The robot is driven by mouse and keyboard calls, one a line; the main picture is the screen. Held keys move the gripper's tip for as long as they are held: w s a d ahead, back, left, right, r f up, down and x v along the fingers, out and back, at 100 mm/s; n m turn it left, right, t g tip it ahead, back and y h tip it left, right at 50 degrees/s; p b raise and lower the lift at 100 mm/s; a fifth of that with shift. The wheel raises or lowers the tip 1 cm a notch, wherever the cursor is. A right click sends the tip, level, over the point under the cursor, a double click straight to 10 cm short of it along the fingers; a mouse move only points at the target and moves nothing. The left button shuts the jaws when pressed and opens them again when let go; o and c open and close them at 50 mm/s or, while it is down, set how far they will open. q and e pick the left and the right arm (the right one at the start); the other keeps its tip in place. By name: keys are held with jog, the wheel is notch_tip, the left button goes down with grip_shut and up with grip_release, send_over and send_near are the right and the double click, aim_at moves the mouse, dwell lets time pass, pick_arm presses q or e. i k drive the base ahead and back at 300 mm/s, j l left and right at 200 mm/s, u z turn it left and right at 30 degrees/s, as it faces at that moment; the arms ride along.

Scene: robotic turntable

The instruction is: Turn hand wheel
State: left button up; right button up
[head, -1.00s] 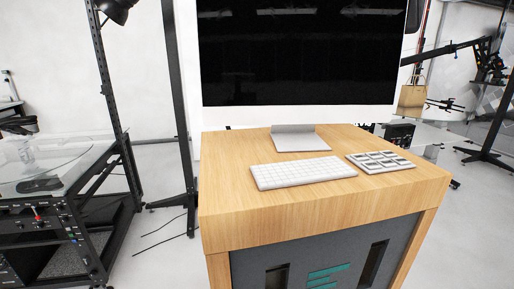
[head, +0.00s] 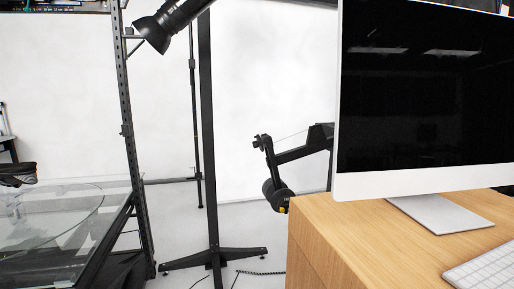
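I cannot make out a hand wheel for certain in the head view. The glass-topped turntable (head: 100,192) stands at the lower left, with a round outline showing through its glass and a dark metal frame around it. Its front panel, with knobs and a red lever in the earlier frame, is outside the picture now. Neither of my grippers is in view.
A wooden desk (head: 325,240) with a large monitor (head: 425,95) and white keyboard (head: 488,270) fills the right. A black stand (head: 212,200) with a wide foot and a lamp (head: 168,24) stand centre-left. A black jib arm (head: 300,152) is behind the desk.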

aim_at(259, 143)
jog(key=k+z, duration=0.35)
jog(key=k+l+z, duration=0.15)
jog(key=k+z, duration=0.2)
jog(key=i+j+z, duration=0.1)
jog(key=i+j, duration=0.2)
jog(key=i+j+z, duration=0.1)
jog(key=i+j, duration=0.2)
jog(key=j, duration=0.15)
jog(key=i+j+z, duration=0.1)
jog(key=i+j, duration=0.2)
jog(key=j, duration=0.15)
jog(key=i+j+z, duration=0.1)
jog(key=i+j, duration=0.15)
jog(key=j, duration=0.2)
jog(key=i+j+z, duration=0.1)
jog(key=i+j, duration=0.15)
jog(key=j, duration=0.2)
